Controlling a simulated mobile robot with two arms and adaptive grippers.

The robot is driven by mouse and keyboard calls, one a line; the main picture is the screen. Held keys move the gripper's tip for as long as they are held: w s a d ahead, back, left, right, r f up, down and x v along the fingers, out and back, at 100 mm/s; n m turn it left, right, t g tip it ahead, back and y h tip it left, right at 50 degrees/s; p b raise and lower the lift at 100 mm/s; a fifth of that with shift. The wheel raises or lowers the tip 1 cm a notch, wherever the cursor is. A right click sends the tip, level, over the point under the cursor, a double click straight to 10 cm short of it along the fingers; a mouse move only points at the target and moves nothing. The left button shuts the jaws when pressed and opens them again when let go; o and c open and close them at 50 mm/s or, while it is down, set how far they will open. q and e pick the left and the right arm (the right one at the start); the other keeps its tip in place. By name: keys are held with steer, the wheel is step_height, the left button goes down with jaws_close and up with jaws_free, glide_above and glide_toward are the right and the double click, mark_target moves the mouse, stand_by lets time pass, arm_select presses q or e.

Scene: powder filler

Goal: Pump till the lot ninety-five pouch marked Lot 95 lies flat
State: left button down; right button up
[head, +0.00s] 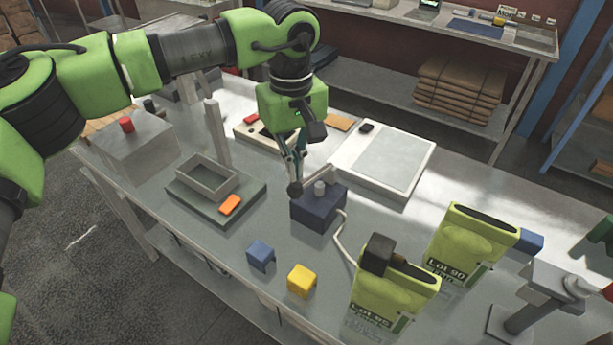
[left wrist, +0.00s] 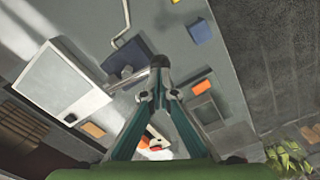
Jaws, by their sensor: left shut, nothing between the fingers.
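The lime-green pouch marked Lot 95 (head: 392,300) is at the front of the table, with a dark block (head: 377,255) at its top. Its front looks rounded rather than flat. A pale hose (head: 341,238) runs from the navy pump box (head: 318,209) toward it. The pump also shows in the left wrist view (left wrist: 126,56). A grey lever (head: 318,178) over the pump ends in a dark round knob (head: 294,189). My left gripper (head: 297,180) is shut, its fingertips at the knob; whether they touch it is unclear.
A second pouch, Lot 90 (head: 468,246), stands to the right beside a blue block (head: 528,241). A blue block (head: 261,254) and a yellow block (head: 302,280) lie before the pump. A white flat plate (head: 385,160) lies behind; a grey tray (head: 207,177) stands left.

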arm_select(q)
steer(key=shift+f+b, duration=0.75)
steer(key=shift+f, duration=0.3)
steer(key=shift+s+a+f+b, duration=0.1)
steer(key=shift+s+f+b, duration=0.05)
steer(key=shift+f+b, duration=1.2)
steer(key=shift+s+a+f+b, duration=0.1)
steer(key=shift+f+b, duration=0.9)
steer(key=shift+f, duration=0.75)
steer(key=shift+w+d+r+p, duration=0.15)
steer(key=shift+r+p, duration=0.8)
steer(key=shift+r, duration=0.7)
steer(key=shift+w+d+r+p, duration=0.1)
steer(key=shift+r+p, duration=0.85)
steer(key=shift+r, duration=0.65)
